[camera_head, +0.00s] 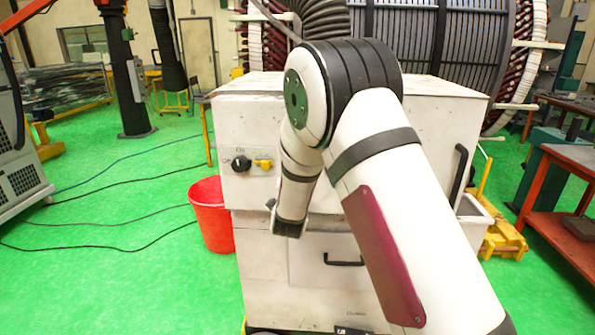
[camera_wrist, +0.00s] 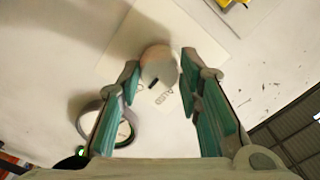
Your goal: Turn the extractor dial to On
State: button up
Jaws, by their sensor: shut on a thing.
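In the wrist view, a round pale tan dial (camera_wrist: 158,64) with a short dark mark sits on a cream plate of the white panel. A black knob (camera_head: 241,164) shows apart from my gripper on the cabinet's upper left. I cannot tell its marking.
A yellow fitting (camera_head: 263,164) is right of the black knob. A grey-rimmed round thing (camera_wrist: 120,125) shows partly behind the left finger. A red bucket (camera_head: 211,213) stands at the cabinet's left. Black handles (camera_head: 344,263) project from the cabinet. Cables cross the green floor at left.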

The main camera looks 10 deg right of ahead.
dwell(0.3)
jog(key=o, duration=1.1)
jog(key=v, duration=1.2)
